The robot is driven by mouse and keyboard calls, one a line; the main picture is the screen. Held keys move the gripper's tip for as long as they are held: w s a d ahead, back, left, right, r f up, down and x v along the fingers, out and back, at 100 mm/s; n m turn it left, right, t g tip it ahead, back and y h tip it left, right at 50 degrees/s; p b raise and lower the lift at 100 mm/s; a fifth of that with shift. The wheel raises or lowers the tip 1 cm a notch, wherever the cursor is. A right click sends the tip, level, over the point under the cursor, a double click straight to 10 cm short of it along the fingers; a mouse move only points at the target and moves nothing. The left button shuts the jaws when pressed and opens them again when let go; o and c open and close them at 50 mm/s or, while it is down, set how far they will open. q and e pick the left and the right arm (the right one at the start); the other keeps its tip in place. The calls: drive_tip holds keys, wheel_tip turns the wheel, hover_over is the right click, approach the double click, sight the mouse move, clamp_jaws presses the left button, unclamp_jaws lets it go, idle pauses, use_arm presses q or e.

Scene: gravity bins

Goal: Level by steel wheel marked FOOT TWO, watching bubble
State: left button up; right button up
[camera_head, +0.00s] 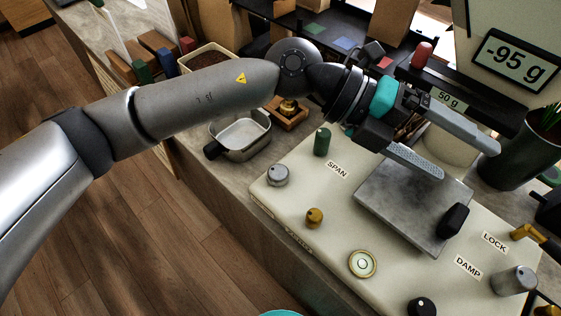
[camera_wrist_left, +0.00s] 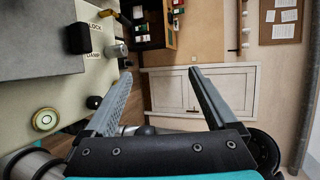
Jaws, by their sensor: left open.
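The round bubble level (camera_head: 362,264) is set in the cream scale body near its front edge; it also shows in the left wrist view (camera_wrist_left: 45,119). The bubble's exact offset is too small to tell. One steel knob (camera_head: 278,175) is at the scale's left corner and another (camera_head: 513,281) is near the DAMP label at right. No FOOT TWO marking is readable, so I cannot tell which wheel bears it. My left gripper (camera_head: 468,162) is open and empty above the steel weighing plate (camera_head: 395,216), apart from both knobs. My right gripper is not seen.
A green peg (camera_head: 322,141), a brass knob (camera_head: 314,217) and black knobs (camera_head: 422,307) stand on the scale. The display (camera_head: 514,62) reads -95 g. A metal pan (camera_head: 241,134) lies left of the scale; a potted plant (camera_head: 515,150) is at right.

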use_arm(q)
drive_tip(key=w+a+f+m+t+y, duration=0.1)
drive_tip(key=w+a+f+t+y, duration=0.1)
drive_tip(key=w+a+f+y, duration=0.35)
drive_tip(key=t+y, duration=0.4)
drive_tip(key=y, duration=0.4)
approach(277, 172)
drive_tip(key=shift+n, duration=0.4)
wheel_tip(277, 172, down, 9)
drive_tip(key=shift+f+p, duration=0.1)
drive_tip(key=shift+p, duration=0.7)
drive_tip(key=shift+c, duration=0.3)
drive_tip(key=c, duration=1.3)
drive_tip(key=m+b, duration=0.3)
drive_tip(key=shift+f, duration=0.1)
drive_tip(key=shift+w+r+m+b, duration=0.1)
drive_tip(key=shift+r+m+b, duration=0.1)
drive_tip(key=shift+m+b, duration=0.85)
